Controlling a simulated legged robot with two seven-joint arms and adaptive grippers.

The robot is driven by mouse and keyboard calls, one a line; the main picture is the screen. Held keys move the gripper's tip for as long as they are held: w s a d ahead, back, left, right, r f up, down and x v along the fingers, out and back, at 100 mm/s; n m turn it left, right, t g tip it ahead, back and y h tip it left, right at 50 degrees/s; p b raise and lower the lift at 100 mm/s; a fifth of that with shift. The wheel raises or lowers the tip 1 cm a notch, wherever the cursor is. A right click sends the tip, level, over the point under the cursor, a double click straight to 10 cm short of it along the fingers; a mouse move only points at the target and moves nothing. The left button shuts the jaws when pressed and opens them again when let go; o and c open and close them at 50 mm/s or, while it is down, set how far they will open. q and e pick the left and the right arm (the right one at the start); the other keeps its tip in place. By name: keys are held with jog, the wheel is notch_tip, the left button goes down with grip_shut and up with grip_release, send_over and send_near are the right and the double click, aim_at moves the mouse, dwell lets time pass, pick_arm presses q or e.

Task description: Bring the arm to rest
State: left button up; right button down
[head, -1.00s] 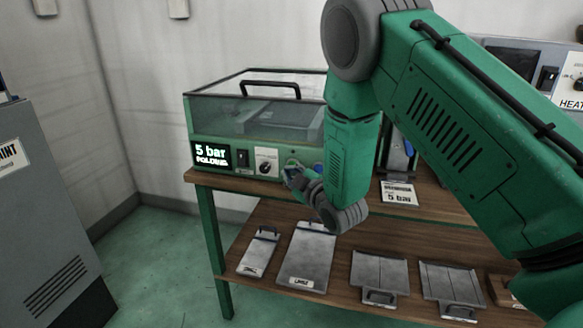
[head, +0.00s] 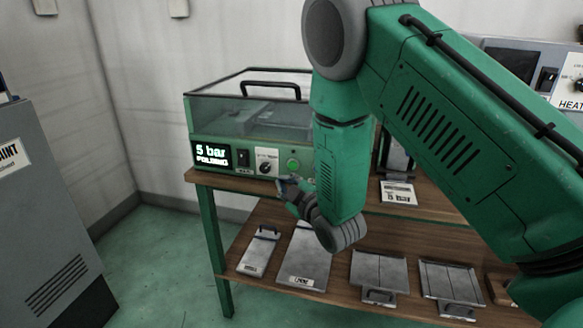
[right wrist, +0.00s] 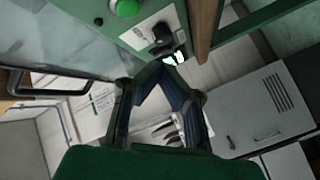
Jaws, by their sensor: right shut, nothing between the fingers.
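My right arm comes in from the right in the head view. My right gripper (head: 287,186) is shut and empty, in front of and a little below the control panel of a green machine (head: 215,132) with a clear lid. My left gripper is out of view.
The machine stands on a wooden bench top (head: 203,178). The lower shelf (head: 245,240) holds several grey metal trays or panels (head: 307,258). A grey cabinet (head: 45,210) stands at left. A heater unit (head: 520,62) is partly behind my arm. Floor between cabinet and bench is clear.

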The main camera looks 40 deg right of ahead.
dwell(0.5)
jog(key=s+a+f+m+g+p, duration=0.1)
jog(key=s+a+f+m+g, duration=0.1)
jog(key=s+f+g, duration=0.4)
jog(key=s+a+f+m+g+p, duration=0.1)
jog(key=s+a+f+m, duration=0.1)
jog(key=s+f, duration=0.65)
jog(key=s+a+f+m+g, duration=0.1)
jog(key=s+f+g, duration=0.2)
jog(key=s, duration=0.4)
jog(key=s+a+f+m+g+p, duration=0.1)
jog(key=s+f+m+g, duration=0.1)
jog(key=s, duration=0.6)
jog(key=s+a+f+m+g+y, duration=0.1)
jog(key=s+f+g, duration=0.3)
jog(key=s, duration=0.4)
jog(key=shift+s+a+g+p, duration=0.15)
jog(key=shift+a+g+p, duration=0.15)
jog(key=shift+a, duration=0.05)
